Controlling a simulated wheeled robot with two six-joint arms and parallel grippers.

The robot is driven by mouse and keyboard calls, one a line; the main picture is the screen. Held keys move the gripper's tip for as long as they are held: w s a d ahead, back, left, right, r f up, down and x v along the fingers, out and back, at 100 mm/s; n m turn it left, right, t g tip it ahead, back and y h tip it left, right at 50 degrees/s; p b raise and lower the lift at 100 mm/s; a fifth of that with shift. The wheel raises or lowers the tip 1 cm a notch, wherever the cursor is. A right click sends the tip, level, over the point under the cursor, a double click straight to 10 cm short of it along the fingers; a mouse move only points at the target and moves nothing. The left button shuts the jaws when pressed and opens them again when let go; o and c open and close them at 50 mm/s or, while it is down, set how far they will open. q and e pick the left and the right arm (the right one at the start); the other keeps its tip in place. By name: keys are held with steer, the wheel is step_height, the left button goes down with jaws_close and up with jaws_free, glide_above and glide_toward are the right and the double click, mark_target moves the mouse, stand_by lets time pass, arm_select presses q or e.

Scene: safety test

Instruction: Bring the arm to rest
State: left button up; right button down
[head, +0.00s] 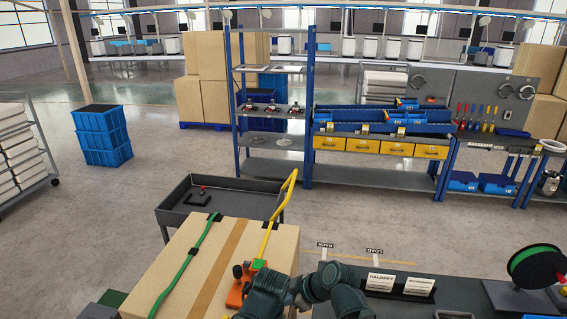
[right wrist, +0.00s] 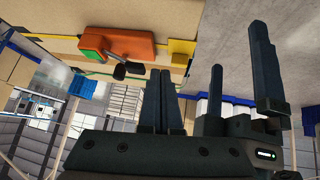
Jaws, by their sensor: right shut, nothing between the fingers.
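My right arm (head: 340,290) reaches in at the bottom middle of the head view, its wrist low beside the front of a large cardboard box (head: 255,250). My right gripper (right wrist: 161,75) shows in the right wrist view, its two dark fingers together with nothing between them. An orange tool (head: 236,292) with a green top and dark knobs lies on the box, close to my wrist; it also shows in the right wrist view (right wrist: 128,45), apart from the fingertips. My left gripper is not in view.
A dark bench (head: 470,292) with label cards (head: 398,284) and a green-rimmed reel (head: 537,268) stands right. A grey cart (head: 235,198) is behind the box. Open floor (head: 110,225) lies left.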

steer(key=s+d+f+m+g+h, duration=0.1)
steer(key=d+f+m+h, duration=0.25)
steer(key=d+m, duration=0.55)
steer(key=s+d+f+m+g+h, duration=0.2)
steer(key=d+m+h, duration=0.3)
steer(key=d, duration=0.6)
steer(key=s+a+f+n+b, duration=0.1)
steer(key=s+a+f+b, duration=0.1)
steer(key=a+f+b, duration=0.4)
steer(key=s+a+f+n+b, duration=0.1)
steer(key=s+a+f+b, duration=0.2)
steer(key=f+b, duration=0.6)
steer(key=a, duration=0.2)
steer(key=shift+s+a+n+g, duration=0.3)
steer(key=shift+a, duration=0.1)
